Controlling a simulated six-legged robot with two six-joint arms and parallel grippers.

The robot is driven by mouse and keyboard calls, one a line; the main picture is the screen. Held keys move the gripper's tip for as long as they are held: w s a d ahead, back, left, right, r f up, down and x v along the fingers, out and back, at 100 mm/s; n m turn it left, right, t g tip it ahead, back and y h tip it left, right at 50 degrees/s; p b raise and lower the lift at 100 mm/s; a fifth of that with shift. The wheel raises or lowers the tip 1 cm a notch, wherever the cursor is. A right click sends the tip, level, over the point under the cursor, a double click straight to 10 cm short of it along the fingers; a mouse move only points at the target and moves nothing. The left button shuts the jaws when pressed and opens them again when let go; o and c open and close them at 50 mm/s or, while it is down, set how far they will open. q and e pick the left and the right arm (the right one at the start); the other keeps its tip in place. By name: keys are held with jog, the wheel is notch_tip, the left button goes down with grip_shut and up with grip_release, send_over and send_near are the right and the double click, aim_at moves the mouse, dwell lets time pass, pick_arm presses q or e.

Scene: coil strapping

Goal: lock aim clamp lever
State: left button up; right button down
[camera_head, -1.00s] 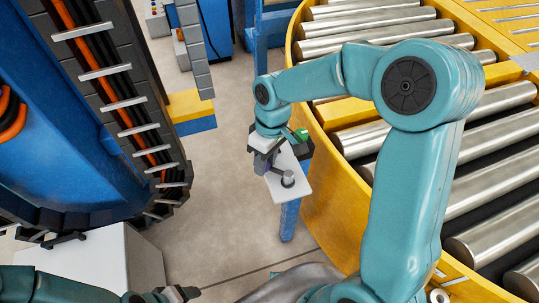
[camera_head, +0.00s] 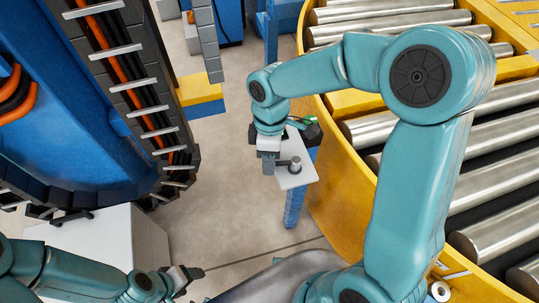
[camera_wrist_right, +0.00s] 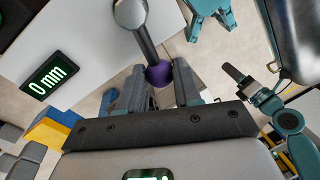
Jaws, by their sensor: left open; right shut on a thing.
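The aim clamp lever is a metal bar with a purple knob (camera_wrist_right: 160,73) in the right wrist view. It runs from a round pivot (camera_wrist_right: 131,13) on a pale plate. In the head view the plate (camera_head: 297,180) sits on a blue post, with the upright metal pivot (camera_head: 296,164) on it. My right gripper (camera_head: 268,165) is at the plate's left edge; in the wrist view its fingers (camera_wrist_right: 158,84) are closed around the purple knob. The gripper hides the knob in the head view. My left gripper (camera_head: 193,273) is open and empty at the lower left, apart from the stand.
A dark display (camera_wrist_right: 52,74) reading 0 mm is on the plate. A yellow-framed roller conveyor (camera_head: 335,185) curves close along the right. A blue machine with a cable chain (camera_head: 150,125) and a white box (camera_head: 85,250) stand left. Floor between is clear.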

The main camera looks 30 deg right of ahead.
dwell(0.4)
jog(key=c, duration=0.8)
grip_release()
jog(key=shift+r, duration=0.1)
jog(key=r, duration=0.5)
jog(key=w+d+r, duration=0.1)
jog(key=r, duration=0.4)
jog(key=w+r, duration=0.1)
jog(key=r, duration=0.5)
jog(key=shift+w+d+p, duration=0.25)
jog(key=shift+d+p, duration=0.05)
jog(key=shift+d, duration=0.05)
jog(key=shift+s, duration=0.15)
